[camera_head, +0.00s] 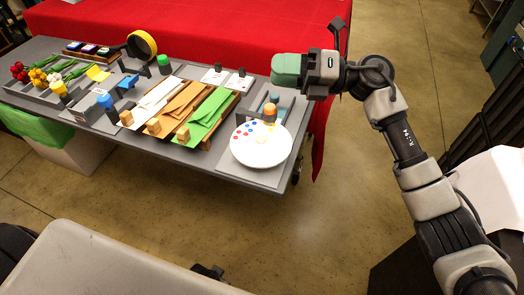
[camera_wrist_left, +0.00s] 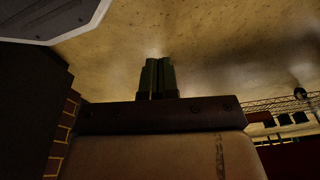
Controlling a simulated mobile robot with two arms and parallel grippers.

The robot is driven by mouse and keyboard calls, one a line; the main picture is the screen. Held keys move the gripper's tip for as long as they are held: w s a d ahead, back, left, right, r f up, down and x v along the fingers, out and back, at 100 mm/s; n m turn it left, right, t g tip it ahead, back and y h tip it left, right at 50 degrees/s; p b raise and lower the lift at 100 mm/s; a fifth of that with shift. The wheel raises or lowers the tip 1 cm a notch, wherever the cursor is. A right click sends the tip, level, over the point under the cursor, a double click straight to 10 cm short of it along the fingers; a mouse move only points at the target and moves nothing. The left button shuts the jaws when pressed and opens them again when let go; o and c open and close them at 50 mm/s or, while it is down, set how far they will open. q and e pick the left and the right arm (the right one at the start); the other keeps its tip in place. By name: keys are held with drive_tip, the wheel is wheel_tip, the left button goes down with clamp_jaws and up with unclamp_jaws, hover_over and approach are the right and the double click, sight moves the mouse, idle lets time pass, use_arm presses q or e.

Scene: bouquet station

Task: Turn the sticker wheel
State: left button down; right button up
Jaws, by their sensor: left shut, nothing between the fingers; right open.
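The sticker wheel (camera_head: 264,156) is a round white disc with coloured dots, mostly red and blue, on its left side. It sits on a grey plate at the right front end of the table. A small orange-topped piece (camera_head: 270,114) stands at its back edge. My right gripper (camera_head: 286,69), with green fingers, is open and empty. It shows above and behind the wheel in the head view, apart from it. My left gripper (camera_wrist_left: 158,77) shows only in the left wrist view, its dark fingers together and empty, with bare floor behind them.
The grey table (camera_head: 212,163) carries green (camera_head: 208,117), orange and white paper stacks left of the wheel. Flowers (camera_head: 38,76), a yellow tape roll (camera_head: 142,44) and small bottles stand farther left. A red-draped table (camera_head: 200,28) is behind.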

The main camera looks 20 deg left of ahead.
sight(263, 131)
drive_tip(key=s+d+n+t+h+b, duration=0.3)
drive_tip(key=s+n+t+h+b, duration=0.3)
drive_tip(key=n+h, duration=0.5)
drive_tip(key=a+f, duration=0.1)
drive_tip(key=f, duration=0.2)
drive_tip(key=a+f+m+g+h, duration=0.1)
drive_tip(key=a+f, duration=0.1)
drive_tip(key=f, duration=0.1)
drive_tip(key=s+a+f+m+h, duration=0.1)
drive_tip(key=f, duration=0.2)
drive_tip(key=shift+a, duration=0.25)
use_arm(q)
drive_tip(key=shift+w+d+r, duration=0.2)
drive_tip(key=shift+w+r, duration=0.9)
drive_tip(key=shift+w, duration=0.05)
use_arm(e)
drive_tip(key=c, duration=0.6)
use_arm(q)
drive_tip(key=shift+t+b, duration=0.3)
use_arm(e)
drive_tip(key=shift+m, duration=0.3)
